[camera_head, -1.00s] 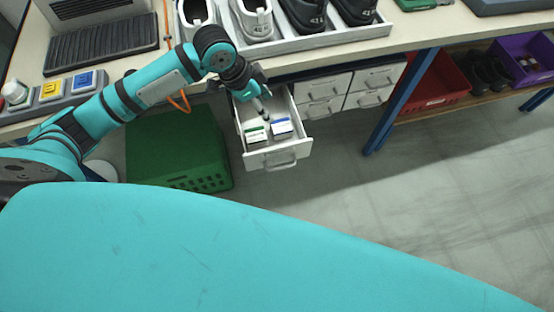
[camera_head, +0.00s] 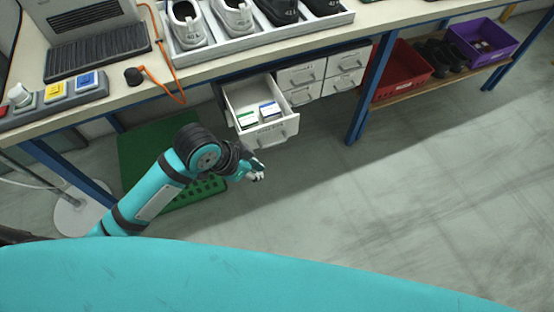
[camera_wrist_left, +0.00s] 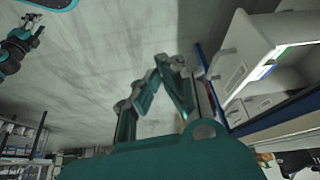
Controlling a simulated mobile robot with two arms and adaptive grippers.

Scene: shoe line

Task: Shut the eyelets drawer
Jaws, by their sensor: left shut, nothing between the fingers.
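The eyelets drawer (camera_head: 274,134) is pulled out of the drawer unit under the workbench, and two small boxes, one with green and one with blue, lie inside it. Its pale front and side also show at the upper right of the left wrist view (camera_wrist_left: 236,62). My left gripper (camera_head: 258,175) is in front of and below the drawer's front in the head view, apart from it. Its fingers (camera_wrist_left: 172,62) are shut with nothing between them. What looks like my right gripper (camera_wrist_left: 33,18) is small at the top left of the left wrist view; its fingers are unclear.
Closed drawers (camera_head: 302,75) sit right of the open one. A blue table leg (camera_head: 366,95), a red bin (camera_head: 400,72) and a purple bin (camera_head: 484,40) are farther right. The floor in front is clear.

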